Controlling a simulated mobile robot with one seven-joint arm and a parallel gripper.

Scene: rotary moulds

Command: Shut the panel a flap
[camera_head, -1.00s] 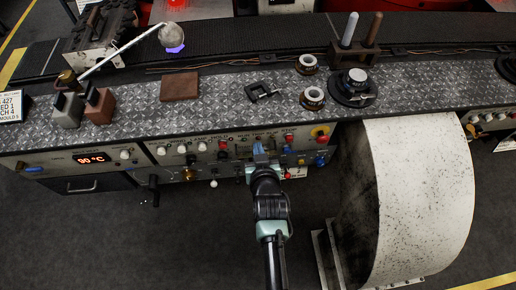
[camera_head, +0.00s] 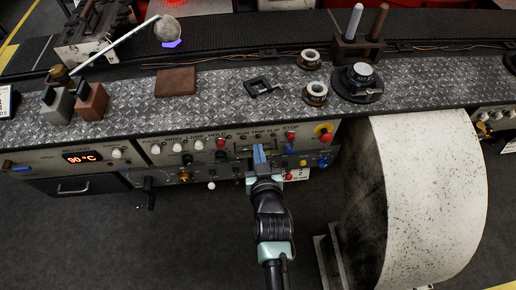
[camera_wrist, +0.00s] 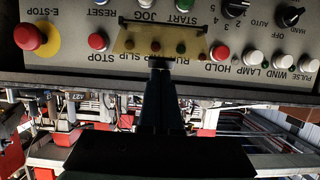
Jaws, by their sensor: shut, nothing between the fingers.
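The flap (camera_wrist: 140,37) is a small amber plate on the control panel, in the upper middle of the wrist view. Small round lamps or buttons show at its edge or through it; how far it stands off the panel face I cannot tell. In the head view my gripper hides most of the flap's area. My gripper (camera_head: 259,153) is shut and empty, with its blue fingers against or just in front of the panel (camera_head: 163,164). In the wrist view the dark gripper (camera_wrist: 160,65) reaches up to the flap's lower edge; whether it touches I cannot tell.
Knobs, a red button (camera_wrist: 97,41) and an emergency stop (camera_wrist: 30,36) surround the flap. A large pale drum-shaped housing (camera_head: 430,190) stands to the right. A metal worktop (camera_head: 215,97) with blocks and rings lies above the panel. The floor below left is clear.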

